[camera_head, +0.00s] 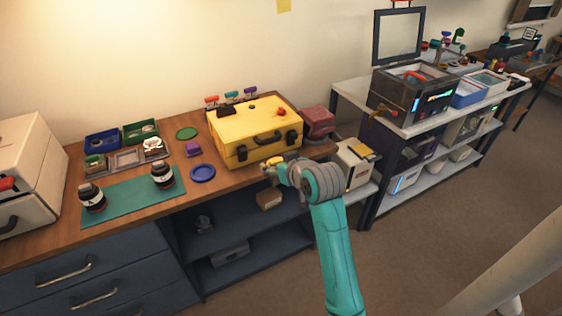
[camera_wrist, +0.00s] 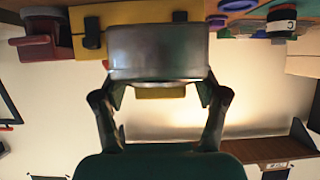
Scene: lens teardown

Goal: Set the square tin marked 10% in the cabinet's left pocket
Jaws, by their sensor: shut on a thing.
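My gripper (camera_head: 281,168) is in front of the yellow case, near the bench's front edge. In the wrist view my gripper (camera_wrist: 159,88) is shut on a grey metallic square tin (camera_wrist: 158,52), with a finger on either side. A yellow part (camera_wrist: 160,93) shows at the tin's edge. No 10% mark can be read. In the head view the tin is mostly hidden, with only a small yellow patch (camera_head: 271,163) at the gripper. A cream cabinet (camera_head: 35,150) stands at the left end of the bench; I cannot make out a left pocket on it.
The yellow case (camera_head: 255,130) stands close behind my gripper, with a red box (camera_head: 318,122) to its right. Jars (camera_head: 163,176) stand on a green mat (camera_head: 125,207). A blue dish (camera_head: 202,173) lies left of the case. Open shelves (camera_head: 240,225) lie below the bench.

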